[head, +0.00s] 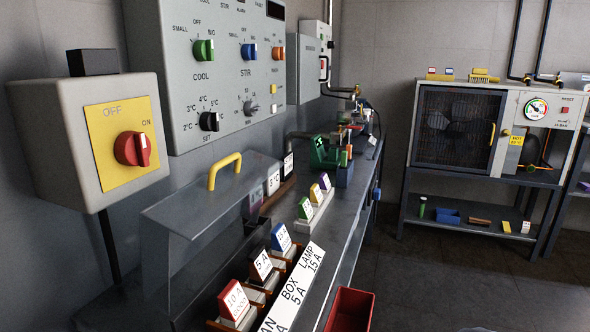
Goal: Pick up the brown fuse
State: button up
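A dark brown fuse (262,267) with a white face marked 5 A stands upright on the bench at the lower middle. It sits in a row between a red fuse (233,302) marked 10 A and a blue fuse (281,239). The fuses stand in brown-orange holders, and the brown fuse's lower part is partly hidden. My gripper is not in view.
A white label strip (294,287) runs beside the fuses. Green, yellow and purple fuses stand in a pale rack (314,213) behind. A raised clear cover with a yellow handle (225,170) is left of them. A red bin (350,310) is at front right.

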aim_at(261, 269)
jog(key=k+l+u, duration=0.1)
jog(key=u, duration=0.3)
jog(key=k+u, duration=0.25)
jog(key=u, duration=0.2)
